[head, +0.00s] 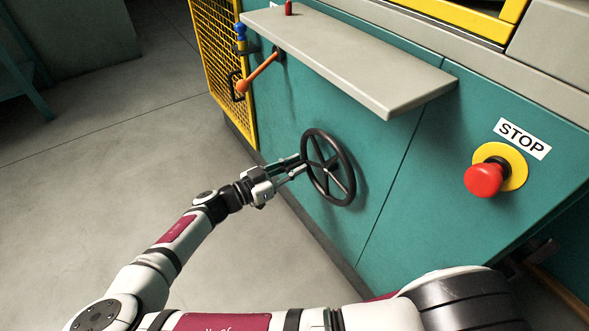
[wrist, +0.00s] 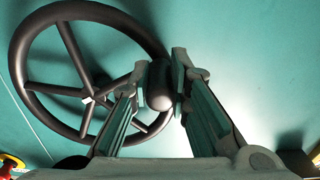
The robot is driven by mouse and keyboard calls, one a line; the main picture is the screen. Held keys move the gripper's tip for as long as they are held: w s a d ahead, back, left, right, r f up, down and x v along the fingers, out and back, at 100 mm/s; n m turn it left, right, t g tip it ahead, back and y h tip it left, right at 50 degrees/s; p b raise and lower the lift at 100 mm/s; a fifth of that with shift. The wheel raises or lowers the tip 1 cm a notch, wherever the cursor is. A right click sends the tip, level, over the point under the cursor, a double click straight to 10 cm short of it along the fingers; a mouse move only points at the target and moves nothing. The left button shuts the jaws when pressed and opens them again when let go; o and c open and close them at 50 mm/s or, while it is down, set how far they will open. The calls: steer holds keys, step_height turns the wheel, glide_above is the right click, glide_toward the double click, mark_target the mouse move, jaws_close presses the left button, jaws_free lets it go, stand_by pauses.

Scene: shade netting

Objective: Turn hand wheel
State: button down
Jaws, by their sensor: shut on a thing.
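The dark hand wheel (head: 350,172) stands upright on the teal machine front, left of the STOP label. It has a round rim, several spokes and a small hub. In the wrist view the wheel (wrist: 88,100) fills the upper left, with a rounded dark handle knob (wrist: 159,92) at its right side. My gripper (head: 301,165) reaches in from the left at the wheel's near-left rim. In the wrist view its two fingers (wrist: 158,78) are on both sides of the knob, closed on it. The fingers hide part of the rim.
A grey shelf (head: 345,60) juts out above the wheel. A red stop button (head: 484,180) is to the right. An orange-knobbed lever (head: 262,70) and a yellow mesh guard (head: 222,60) are at upper left. The floor (head: 110,150) on the left is clear.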

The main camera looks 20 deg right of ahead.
stand_by(0.3)
steer(key=c, duration=1.5)
jaws_free()
steer(key=v, duration=1.2)
steer(key=shift+a, duration=0.1)
